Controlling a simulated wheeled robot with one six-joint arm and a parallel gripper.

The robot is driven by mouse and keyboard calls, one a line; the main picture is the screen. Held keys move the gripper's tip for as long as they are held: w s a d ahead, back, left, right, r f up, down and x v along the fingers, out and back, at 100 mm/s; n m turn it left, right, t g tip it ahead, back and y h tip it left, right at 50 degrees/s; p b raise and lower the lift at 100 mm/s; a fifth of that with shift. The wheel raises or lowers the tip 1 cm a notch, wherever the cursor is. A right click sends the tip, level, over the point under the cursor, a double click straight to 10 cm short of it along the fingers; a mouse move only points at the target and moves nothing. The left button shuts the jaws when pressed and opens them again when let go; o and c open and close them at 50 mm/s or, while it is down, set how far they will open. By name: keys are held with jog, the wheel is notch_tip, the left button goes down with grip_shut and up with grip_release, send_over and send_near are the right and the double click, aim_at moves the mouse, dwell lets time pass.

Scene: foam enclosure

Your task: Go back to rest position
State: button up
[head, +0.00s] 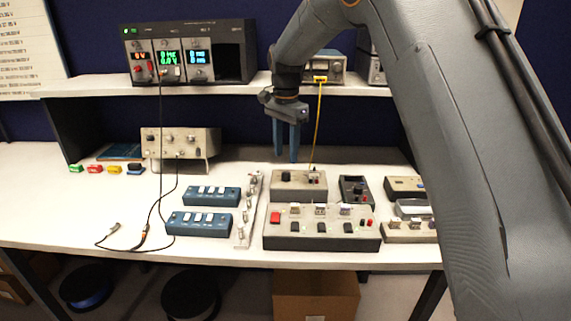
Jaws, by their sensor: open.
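My gripper (285,158) hangs from my arm in the upper middle of the head view. Its two blue fingers point down and stand slightly apart, with nothing visible between them. It is above the back part of the bench, just behind a beige box with knobs (290,187). The fingertips seem clear of the box, but the exact height is hard to tell. My forearm fills the right side of the view and hides part of the shelf and bench there.
A beige panel with a red button (322,236), blue switch boxes (205,222) and a grey instrument (181,142) stand on the white bench (60,210). A power supply (190,55) sits on the shelf (90,90). A yellow cable (319,115) hangs right of the gripper; a black cable (163,200) lies left.

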jog(key=shift+r, duration=0.5)
jog(key=shift+s+d, duration=0.1)
jog(key=shift+d, duration=0.05)
jog(key=s+d+f+n, duration=0.1)
jog(key=s+d, duration=0.3)
jog(key=s+d+f+n+t, duration=0.1)
jog(key=s+d+n, duration=0.1)
jog(key=s+d, duration=0.2)
jog(key=s+d+f+n, duration=0.1)
jog(key=s+d, duration=0.3)
jog(key=shift+s+d+f+n, duration=0.15)
jog(key=shift+s+d+n, duration=0.15)
jog(key=shift+s+n, duration=0.1)
jog(key=s+d+f+n, duration=0.1)
jog(key=s+d+f, duration=0.1)
jog(key=s, duration=0.4)
jog(key=s+d+f+n, duration=0.2)
jog(key=s, duration=0.5)
jog(key=s+d+f+n, duration=0.1)
jog(key=s+d+f, duration=0.1)
jog(key=s, duration=0.5)
jog(key=shift+s+d+f+n, duration=0.25)
jog(key=shift+d+f+n, duration=0.05)
jog(key=shift+d, duration=0.15)
